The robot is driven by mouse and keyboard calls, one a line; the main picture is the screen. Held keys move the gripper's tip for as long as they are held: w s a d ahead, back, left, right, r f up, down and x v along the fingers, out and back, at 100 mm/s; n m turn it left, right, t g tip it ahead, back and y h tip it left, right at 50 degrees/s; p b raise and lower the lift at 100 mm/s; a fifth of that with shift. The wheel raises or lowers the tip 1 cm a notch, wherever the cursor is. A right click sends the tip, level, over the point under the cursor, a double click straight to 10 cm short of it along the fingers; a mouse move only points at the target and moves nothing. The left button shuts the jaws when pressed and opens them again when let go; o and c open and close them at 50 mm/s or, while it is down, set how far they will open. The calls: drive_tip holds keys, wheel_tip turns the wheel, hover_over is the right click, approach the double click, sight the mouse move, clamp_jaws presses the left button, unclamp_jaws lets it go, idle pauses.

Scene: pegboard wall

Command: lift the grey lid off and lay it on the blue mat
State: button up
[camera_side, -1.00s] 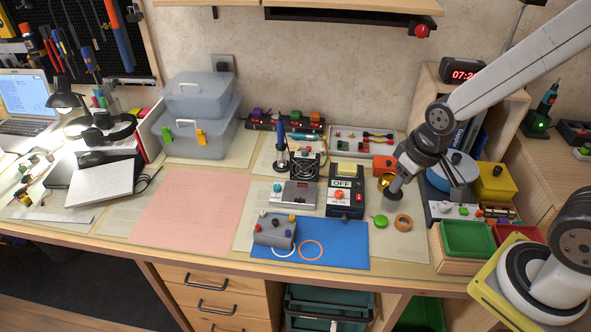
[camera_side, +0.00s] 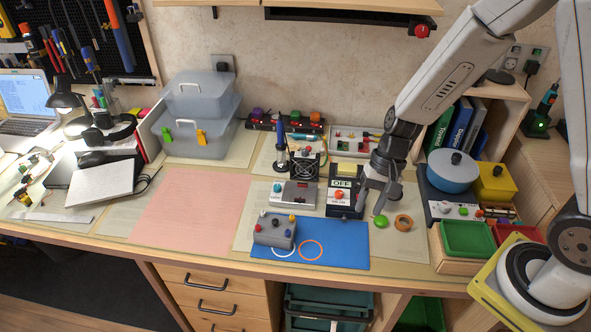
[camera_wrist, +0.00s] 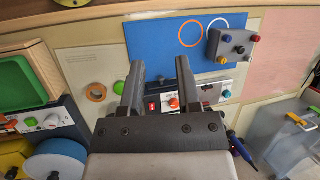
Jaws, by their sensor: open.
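The blue mat (camera_side: 345,250) lies at the table's front. A grey box with coloured knobs (camera_side: 273,233) stands on its left part. My gripper (camera_side: 371,203) is open and empty, to the right of the lid, near the OFF box. In the wrist view its two fingers (camera_wrist: 160,63) are spread apart, with the mat beyond them.
An orange ring (camera_side: 311,250) and a white ring (camera_side: 284,252) mark the mat. A green disc (camera_side: 381,221) and an orange tape roll (camera_side: 403,223) lie near my gripper. A soldering iron (camera_side: 282,153) stands behind the lid. The pink mat (camera_side: 190,205) is clear.

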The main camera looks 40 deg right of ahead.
drive_tip(key=w+a+f+m+t+y, duration=0.1)
drive_tip(key=w+a+f+m+y, duration=0.45)
drive_tip(key=w+m, duration=0.2)
drive_tip(key=m+t+y, duration=0.2)
drive_tip(key=m+t, duration=0.4)
drive_tip(key=m, duration=0.2)
approach(276, 221)
drive_tip(key=shift+w+a+f, duration=0.4)
drive_tip(key=shift+w+a, duration=0.05)
drive_tip(key=shift+a, duration=0.05)
drive_tip(key=shift+a, duration=0.1)
drive_tip(key=shift+x, duration=1.2)
drive_tip(key=shift+a, duration=0.1)
drive_tip(key=shift+x, duration=2.5)
clamp_jaws()
